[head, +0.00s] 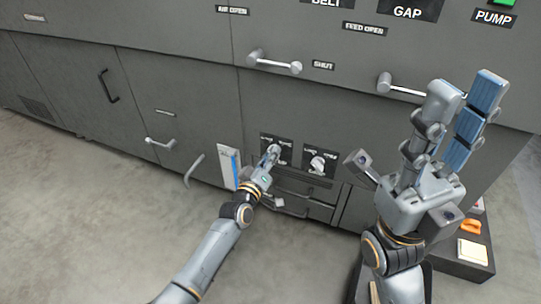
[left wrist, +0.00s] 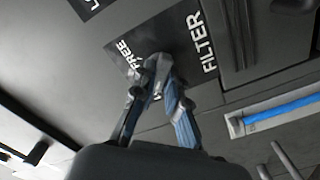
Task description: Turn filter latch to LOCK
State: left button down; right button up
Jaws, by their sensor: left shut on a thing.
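The filter latch plate (left wrist: 190,45) is black with white lettering, in the left wrist view. FILTER and FREE are readable; another word is mostly hidden behind my fingers. The plate also shows low on the grey machine front in the head view (head: 286,140). My left gripper (left wrist: 157,72) is shut on the latch handle at this plate; its fingers cover most of the handle, so its exact angle is hard to tell. In the head view the left gripper (head: 271,154) reaches the plate from below. My right gripper (head: 466,90) is raised at the right, open and empty, away from the panel.
A similar black plate with a pale knob (head: 318,162) sits just right of the latch. A blue-striped gauge (head: 229,166) is left of it. Bar handles (head: 275,63) stick out above. A low dark box with an orange part (head: 471,227) stands at lower right. Floor (head: 90,220) at left is clear.

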pick_arm(q)
jog(key=shift+w+a+r, duration=0.1)
jog(key=shift+w+r, duration=0.15)
jog(key=shift+r, duration=0.15)
jog(key=c, duration=1.4)
grip_release()
jog(key=shift+o, duration=0.2)
jog(key=shift+f, duration=0.1)
jog(key=shift+s+f, duration=0.1)
jog(key=v, duration=1.2)
jog(key=shift+f, duration=0.1)
